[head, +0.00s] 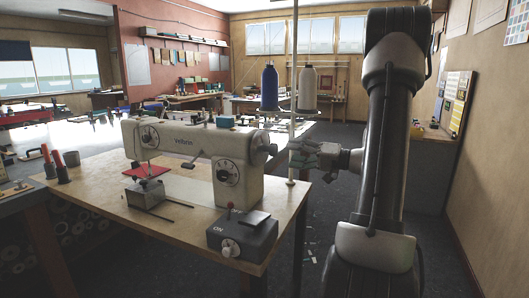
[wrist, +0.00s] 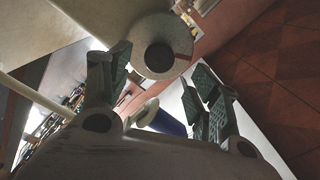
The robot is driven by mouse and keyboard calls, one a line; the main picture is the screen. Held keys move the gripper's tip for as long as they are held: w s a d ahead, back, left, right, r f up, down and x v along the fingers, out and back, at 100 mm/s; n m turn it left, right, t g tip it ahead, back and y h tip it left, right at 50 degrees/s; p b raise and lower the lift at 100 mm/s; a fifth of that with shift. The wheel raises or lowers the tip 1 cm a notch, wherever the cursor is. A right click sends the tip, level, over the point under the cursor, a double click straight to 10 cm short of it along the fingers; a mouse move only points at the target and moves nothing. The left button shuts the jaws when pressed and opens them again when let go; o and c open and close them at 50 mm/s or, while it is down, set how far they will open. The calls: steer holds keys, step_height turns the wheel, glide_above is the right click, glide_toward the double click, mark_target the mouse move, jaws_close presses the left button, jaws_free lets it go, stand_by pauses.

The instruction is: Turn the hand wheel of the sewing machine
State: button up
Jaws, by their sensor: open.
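The pale sewing machine (head: 200,144) stands on the wooden table, with its hand wheel (head: 264,149) at the right end. My gripper (head: 302,153) is just right of the wheel, its green-padded fingers pointing left towards it. In the wrist view the hand wheel (wrist: 164,28) is a pale disc with a dark centre and a red mark on its rim. My open gripper (wrist: 157,68) has one finger on each side below the wheel, with nothing held between them. I cannot tell whether either fingertip touches the wheel.
A blue thread cone (head: 269,88) and a white cone (head: 307,90) stand on a rack behind the machine, near my gripper. A thin upright pole (head: 294,60) rises close by. A dark switch box (head: 242,233) sits at the table's front edge. Floor to the right is clear.

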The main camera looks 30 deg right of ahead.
mark_target(276, 150)
steer(key=shift+n, duration=0.3)
steer(key=x, duration=0.8)
steer(key=shift+c, duration=0.4)
steer(key=c, duration=1)
